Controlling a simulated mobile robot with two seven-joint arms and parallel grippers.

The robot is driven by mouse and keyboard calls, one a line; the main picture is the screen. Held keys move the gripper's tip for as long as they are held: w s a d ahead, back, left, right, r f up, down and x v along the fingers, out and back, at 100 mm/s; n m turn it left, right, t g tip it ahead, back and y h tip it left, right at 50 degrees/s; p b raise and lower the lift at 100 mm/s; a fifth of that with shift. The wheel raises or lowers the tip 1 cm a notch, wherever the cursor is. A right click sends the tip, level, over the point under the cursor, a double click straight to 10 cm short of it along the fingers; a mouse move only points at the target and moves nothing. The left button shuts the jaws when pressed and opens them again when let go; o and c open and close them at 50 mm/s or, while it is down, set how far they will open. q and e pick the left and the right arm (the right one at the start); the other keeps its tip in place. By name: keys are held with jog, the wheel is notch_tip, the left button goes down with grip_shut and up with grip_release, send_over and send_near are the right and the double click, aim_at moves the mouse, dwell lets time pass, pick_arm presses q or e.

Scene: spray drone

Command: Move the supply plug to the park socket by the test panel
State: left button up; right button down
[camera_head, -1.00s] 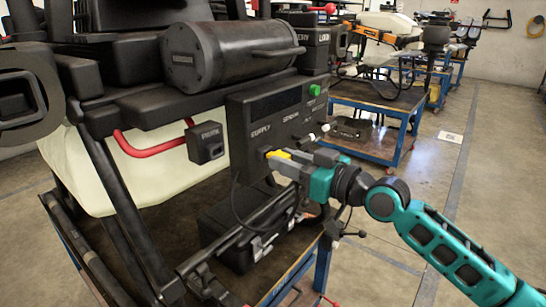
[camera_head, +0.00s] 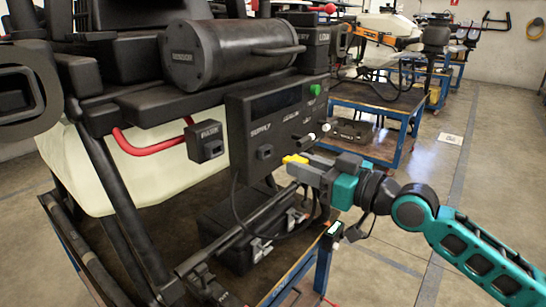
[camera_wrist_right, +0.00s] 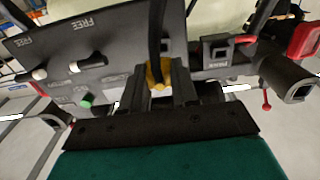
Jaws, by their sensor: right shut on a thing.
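The supply plug (camera_head: 295,158) is a small yellow-fronted piece in the jaws of my right gripper (camera_head: 304,166). The supply socket (camera_head: 265,152), under the SUPPLY label, is empty. In the right wrist view the plug (camera_wrist_right: 159,75) shows between the fingers, and the park socket (camera_wrist_right: 217,49) is to the right. My left gripper is not in view.
A black cable (camera_head: 262,233) loops below the panel. A black case (camera_head: 228,235) and dark frame tubes lie beneath. A black cylinder (camera_head: 198,55) sits above, and a pale tank (camera_head: 95,165) is behind. A blue bench (camera_head: 375,110) stands farther back. Open floor is at right.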

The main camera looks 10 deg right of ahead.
jog(key=shift+s+d, duration=0.15)
jog(key=shift+s, duration=0.1)
